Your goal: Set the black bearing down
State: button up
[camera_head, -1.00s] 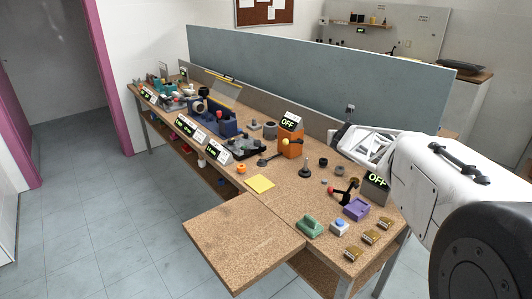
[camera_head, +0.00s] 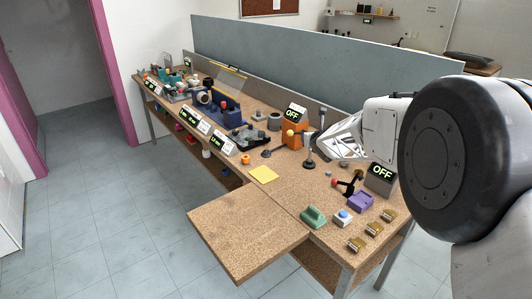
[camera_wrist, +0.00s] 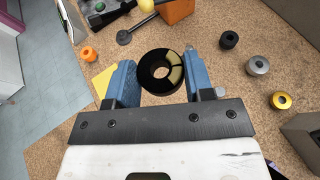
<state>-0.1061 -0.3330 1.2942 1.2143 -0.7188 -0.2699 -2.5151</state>
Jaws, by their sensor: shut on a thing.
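The black bearing (camera_wrist: 146,86) is a thick black ring in the middle of the wrist view, between the two blue fingers of my gripper (camera_wrist: 160,80). The fingers touch it on both sides. Through its opening I see tan board and a grey-black shape; I cannot tell whether that is the post below.
In the wrist view, another black ring (camera_wrist: 229,40), a silver ring (camera_wrist: 258,65) and a gold ring (camera_wrist: 280,100) lie to the right. An orange ring (camera_wrist: 87,53) and a yellow note (camera_wrist: 104,80) are left. An orange box (camera_head: 291,134) stands beside the post. The front bench extension (camera_head: 245,235) is bare.

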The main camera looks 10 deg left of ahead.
jog(key=shift+w+a+f+n+g+y, duration=0.15)
jog(key=shift+a+f+n+y, duration=0.3)
jog(key=shift+a+f, duration=1.75)
jog(key=shift+w+a+f+n+g+y, duration=0.2)
jog(key=shift+a+f+n+y, duration=0.25)
jog(key=shift+a+f, duration=1.75)
jog(key=shift+w+a+f+n+g+y, duration=0.15)
jog(key=shift+a+f+n+y, duration=0.3)
jog(key=shift+a+f, duration=1.7)
jog(key=shift+a+r, duration=0.55)
jog(key=shift+w, duration=0.1)
jog(key=shift+w+a+f, duration=0.25)
jog(key=shift+w+a, duration=0.4)
jog(key=shift+w, duration=1.6)
jog(key=shift+w+a+f, duration=0.2)
jog(key=shift+w+a, duration=0.5)
jog(key=shift+w, duration=1.55)
jog(key=shift+w+a+f, duration=0.25)
jog(key=shift+w+a, duration=0.4)
jog(key=shift+w, duration=1.6)
